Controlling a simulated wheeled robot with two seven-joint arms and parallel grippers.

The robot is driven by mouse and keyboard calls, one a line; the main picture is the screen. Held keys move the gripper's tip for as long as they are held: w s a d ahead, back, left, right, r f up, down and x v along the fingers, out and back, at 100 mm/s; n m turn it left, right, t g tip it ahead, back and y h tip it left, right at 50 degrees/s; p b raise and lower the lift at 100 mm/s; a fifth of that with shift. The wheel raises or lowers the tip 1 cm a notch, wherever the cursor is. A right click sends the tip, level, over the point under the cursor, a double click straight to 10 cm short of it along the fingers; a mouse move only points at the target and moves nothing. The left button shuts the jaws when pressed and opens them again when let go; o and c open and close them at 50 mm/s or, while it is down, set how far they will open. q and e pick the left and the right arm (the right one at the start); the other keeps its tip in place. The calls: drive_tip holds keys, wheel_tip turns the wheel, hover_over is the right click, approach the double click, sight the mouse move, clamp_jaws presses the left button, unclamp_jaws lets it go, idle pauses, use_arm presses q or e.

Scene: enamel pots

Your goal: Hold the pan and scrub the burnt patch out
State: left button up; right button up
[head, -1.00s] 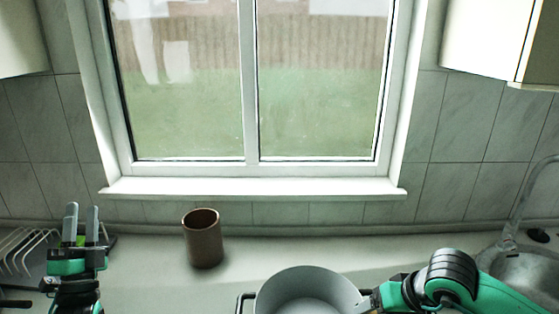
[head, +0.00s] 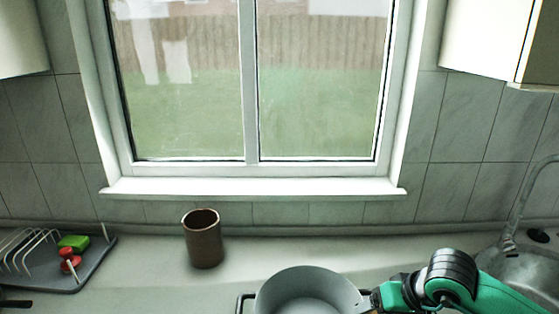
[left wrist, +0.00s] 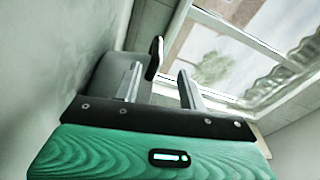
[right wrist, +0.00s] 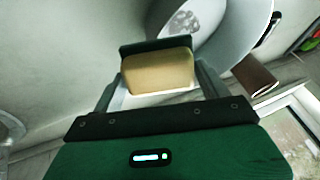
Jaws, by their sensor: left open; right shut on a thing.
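The grey pan (head: 308,292) stands on the counter at the bottom of the head view, its near part cut off. Its black left handle (head: 243,302) shows there. The right wrist view shows the dark burnt patch (right wrist: 180,18) inside the pan. My right gripper (right wrist: 157,75) is shut on a yellowish sponge (right wrist: 160,74) with a dark layer, by the pan's right rim.
A brown cup (head: 204,240) stands on the counter behind and left of the pan. A dish rack (head: 60,280) at the left holds a green block (head: 74,242) and red items (head: 70,263). The sink (head: 520,262) is at the right. Counter between rack and cup is clear.

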sight(242, 298)
use_arm(q)
drive_tip(key=shift+d+f, duration=0.1)
drive_tip(key=shift+d, duration=0.1)
drive_tip(key=shift+w, duration=0.2)
drive_tip(key=w, duration=0.3)
drive_tip(key=w+d, duration=0.1)
drive_tip(key=w, duration=0.7)
drive_tip(key=shift+w+d, duration=0.15)
drive_tip(key=shift+d, duration=0.05)
clamp_jaws()
